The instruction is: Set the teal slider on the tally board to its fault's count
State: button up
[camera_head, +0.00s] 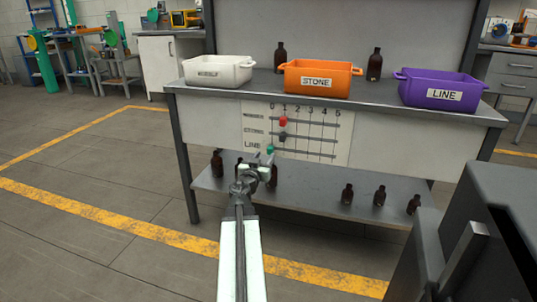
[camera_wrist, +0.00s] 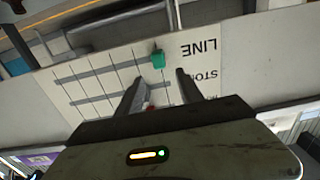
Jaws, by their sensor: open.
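The tally board (camera_head: 320,145) is a white panel on the bench front, with columns marked 0 to 5 and three slotted rows. The teal slider (camera_head: 270,149) is on the bottom row, LINE, at the 0 end. A red slider (camera_head: 283,120) on the top row and a dark slider (camera_head: 282,135) on the middle row are near 1. My gripper (camera_head: 264,166) is open and empty, just below the teal slider. In the wrist view, the board is upside down and the teal slider (camera_wrist: 158,60) is just beyond and between my fingertips (camera_wrist: 158,80), apparently untouched.
On the bench stand a white bin (camera_head: 218,73) with an unreadable label, an orange STONE bin (camera_head: 318,92) and a purple LINE bin (camera_head: 443,80). Their contents are hidden. Amber bottles stand behind the bins (camera_head: 280,55) and on the lower shelf (camera_head: 325,177). The floor in front is clear.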

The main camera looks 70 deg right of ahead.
aim_at(269, 149)
jog(key=d, duration=0.7)
jog(key=shift+w, duration=0.15)
jog(key=shift+a, duration=0.1)
grip_shut()
dwell(0.9)
